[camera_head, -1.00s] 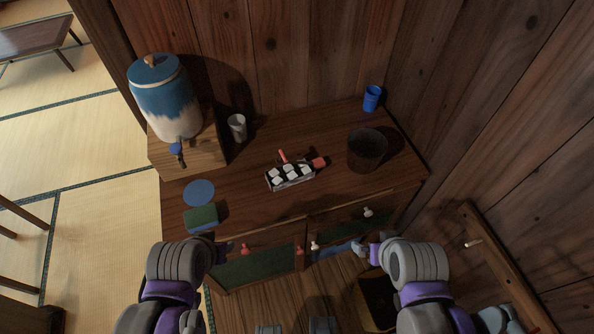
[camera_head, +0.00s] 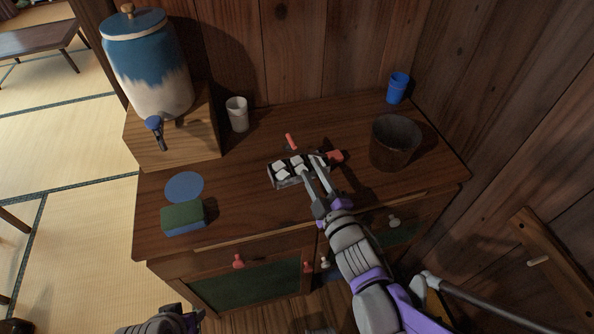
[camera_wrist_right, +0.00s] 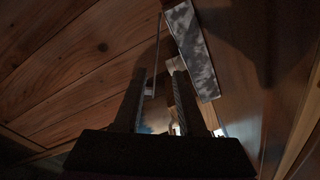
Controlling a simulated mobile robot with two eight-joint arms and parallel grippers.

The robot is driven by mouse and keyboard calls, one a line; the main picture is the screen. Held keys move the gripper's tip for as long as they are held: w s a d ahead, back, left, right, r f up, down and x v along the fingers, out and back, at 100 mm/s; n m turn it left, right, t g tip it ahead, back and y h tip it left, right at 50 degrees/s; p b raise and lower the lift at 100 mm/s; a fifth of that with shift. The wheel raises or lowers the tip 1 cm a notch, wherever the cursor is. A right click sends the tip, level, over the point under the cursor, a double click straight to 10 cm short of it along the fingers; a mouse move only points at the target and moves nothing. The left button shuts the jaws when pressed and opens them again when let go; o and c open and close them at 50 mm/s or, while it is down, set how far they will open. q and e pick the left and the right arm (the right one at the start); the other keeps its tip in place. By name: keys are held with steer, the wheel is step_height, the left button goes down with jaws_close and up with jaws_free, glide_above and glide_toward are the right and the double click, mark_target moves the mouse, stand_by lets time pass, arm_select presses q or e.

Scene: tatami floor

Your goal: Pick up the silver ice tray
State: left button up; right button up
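The silver ice tray (camera_head: 289,183) holds several white cubes and sits on the wooden cabinet top. My right gripper (camera_head: 310,164) reaches in from the front, its two fingers apart over the tray's right part. In the right wrist view, a gap shows between the fingers (camera_wrist_right: 158,85), with a grey metal piece, likely the tray (camera_wrist_right: 190,45), beyond the right finger. I cannot tell whether the fingers touch the tray. My left gripper (camera_head: 187,314) is only partly in view at the bottom left, away from the cabinet top; its fingers are unclear.
Red pieces (camera_head: 335,156) lie beside and behind the tray. A dark bucket (camera_head: 394,145) and blue cup (camera_head: 397,88) stand to the right. A white cup (camera_head: 237,114), dispenser (camera_head: 148,70), blue disc (camera_head: 185,187) and green-blue sponge (camera_head: 183,217) are left.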

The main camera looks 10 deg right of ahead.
mark_target(301, 161)
steer(key=w, duration=0.4)
steer(key=shift+w+a, duration=0.15)
steer(key=shift+w, duration=0.15)
steer(key=w+b, duration=0.1)
steer(key=w, duration=0.3)
steer(key=shift+w+b, duration=0.3)
steer(key=shift+w, duration=0.45)
steer(key=shift+s, duration=0.1)
jaws_close()
stand_by(0.3)
